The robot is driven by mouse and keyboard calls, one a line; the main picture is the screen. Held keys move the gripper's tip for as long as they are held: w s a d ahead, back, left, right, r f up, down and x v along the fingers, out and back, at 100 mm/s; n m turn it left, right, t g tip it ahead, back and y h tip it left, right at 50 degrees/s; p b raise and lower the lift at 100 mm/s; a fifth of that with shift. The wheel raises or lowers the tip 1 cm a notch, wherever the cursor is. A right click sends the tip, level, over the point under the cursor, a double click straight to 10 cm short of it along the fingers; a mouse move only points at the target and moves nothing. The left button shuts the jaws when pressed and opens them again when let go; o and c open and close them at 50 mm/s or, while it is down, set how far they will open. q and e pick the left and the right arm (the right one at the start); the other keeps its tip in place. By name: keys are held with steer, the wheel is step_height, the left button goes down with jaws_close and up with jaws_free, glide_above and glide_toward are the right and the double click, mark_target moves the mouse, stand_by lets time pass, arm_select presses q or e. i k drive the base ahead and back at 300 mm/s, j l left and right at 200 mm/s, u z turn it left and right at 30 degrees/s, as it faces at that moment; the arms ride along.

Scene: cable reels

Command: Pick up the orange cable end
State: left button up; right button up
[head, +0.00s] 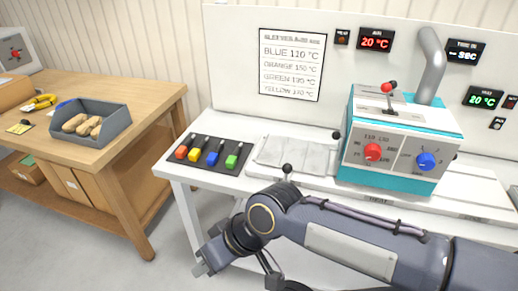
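On a dark mat (206,167) at the left end of the white bench, several cable ends lie in a row. The orange cable end (181,152) is leftmost. The yellow one (196,155), the blue one (212,158) and the green one (232,161) follow to its right. Each has a dark stem pointing back. My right gripper (203,266) is at the lower left end of my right arm, in front of the bench and apart from the cable ends. Its fingers are small and seen at an angle, so their opening is unclear. My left gripper is out of view.
A teal and white machine (400,145) with red and blue knobs stands on the white bench (260,188). A grey padded piece (295,154) lies between it and the mat. A wooden table (150,100) with a grey bin (108,130) stands left. Open floor separates the tables.

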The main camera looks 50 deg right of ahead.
mark_target(182, 151)
steer(key=l+z, duration=0.15)
steer(key=z, duration=1.2)
